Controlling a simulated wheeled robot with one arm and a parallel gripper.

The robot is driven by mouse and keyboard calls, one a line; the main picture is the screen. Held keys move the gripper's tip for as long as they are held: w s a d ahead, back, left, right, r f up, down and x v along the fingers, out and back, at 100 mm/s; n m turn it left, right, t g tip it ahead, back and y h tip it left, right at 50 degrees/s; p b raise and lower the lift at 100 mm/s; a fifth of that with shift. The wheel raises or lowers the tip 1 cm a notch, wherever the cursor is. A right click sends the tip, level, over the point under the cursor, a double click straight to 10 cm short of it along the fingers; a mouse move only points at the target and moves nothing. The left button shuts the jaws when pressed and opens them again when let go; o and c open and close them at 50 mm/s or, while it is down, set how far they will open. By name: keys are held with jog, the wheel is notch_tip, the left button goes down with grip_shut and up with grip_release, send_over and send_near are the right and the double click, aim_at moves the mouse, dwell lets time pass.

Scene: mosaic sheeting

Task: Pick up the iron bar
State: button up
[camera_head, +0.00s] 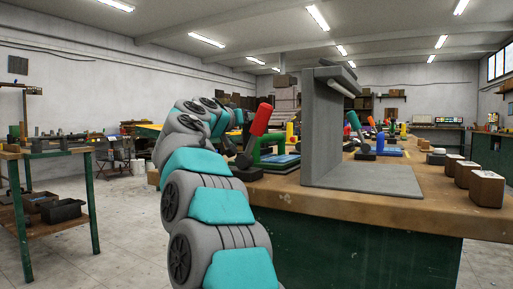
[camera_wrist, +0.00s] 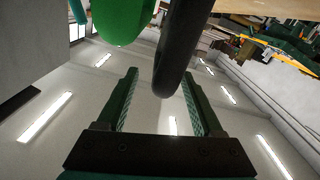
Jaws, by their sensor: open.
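My gripper (camera_wrist: 159,73) is open in the wrist view, with two dark green fingers and ribbed inner pads. A dark rounded bar-like piece (camera_wrist: 178,45) reaches down from the top of that view, its end showing in the gap between the fingers; contact cannot be told. A green rounded piece (camera_wrist: 122,20) is beside it. I cannot tell whether the dark piece is the iron bar. In the head view, a pale round bar (camera_head: 340,89) sits high on the grey upright panel (camera_head: 322,140); it may be the iron bar. My arm hides most of the gripper there.
A wooden workbench (camera_head: 400,212) bears the panel's flat grey base. A red-handled tool (camera_head: 262,119) with a green frame stands left of the panel. Several brown blocks (camera_head: 486,188) line the right side. Another bench (camera_head: 62,153) stands at left, with open floor between.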

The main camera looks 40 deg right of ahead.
jog(key=shift+p+x, duration=0.8)
jog(key=shift+x, duration=1.2)
jog(key=shift+w+a, duration=0.15)
grip_shut()
jog(key=shift+r, duration=0.1)
